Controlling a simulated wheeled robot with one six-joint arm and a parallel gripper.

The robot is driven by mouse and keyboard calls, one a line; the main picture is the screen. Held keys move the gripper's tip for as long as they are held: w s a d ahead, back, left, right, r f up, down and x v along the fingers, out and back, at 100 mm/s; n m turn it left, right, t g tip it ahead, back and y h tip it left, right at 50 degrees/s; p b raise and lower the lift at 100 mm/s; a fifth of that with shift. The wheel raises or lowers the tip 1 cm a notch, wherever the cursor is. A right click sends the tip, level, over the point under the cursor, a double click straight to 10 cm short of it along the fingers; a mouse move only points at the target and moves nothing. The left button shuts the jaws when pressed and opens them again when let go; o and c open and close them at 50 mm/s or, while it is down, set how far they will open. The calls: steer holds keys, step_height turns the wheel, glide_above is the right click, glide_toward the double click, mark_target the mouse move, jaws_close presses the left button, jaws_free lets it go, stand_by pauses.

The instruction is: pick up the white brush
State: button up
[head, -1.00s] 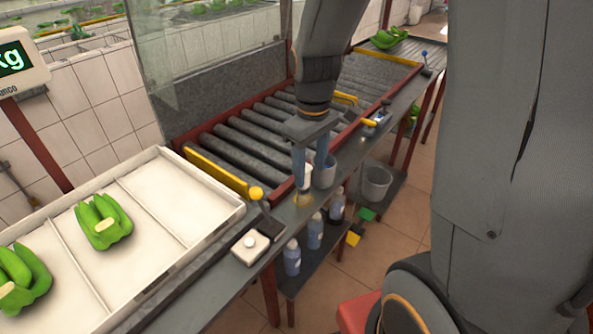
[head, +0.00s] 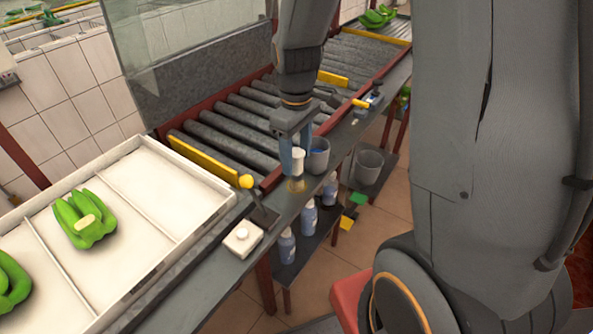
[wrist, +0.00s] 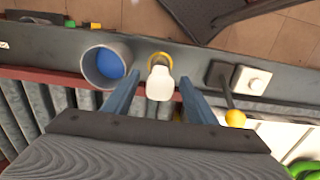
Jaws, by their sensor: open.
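The white brush (head: 298,166) stands upright on the narrow grey ledge, its white handle up and its tan bristles down. In the wrist view the white handle (wrist: 160,83) shows between the fingers, with a yellowish ring at its far end. My gripper (head: 294,158) is open over the brush, one finger on each side. In the wrist view my gripper (wrist: 161,82) shows gaps between the handle and both fingers. The fingers partly hide the brush in the head view.
A grey cup (head: 318,157) with blue inside stands close beside the brush. A yellow-knobbed lever (head: 246,182) and a white button box (head: 243,238) are on the ledge's other side. Rollers (head: 240,118) lie behind. Bottles (head: 308,217) stand on a shelf below.

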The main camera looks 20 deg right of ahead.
mark_target(297, 172)
steer(key=shift+f+p, duration=0.5)
steer(key=shift+f, duration=2.5)
steer(key=c, duration=1.2)
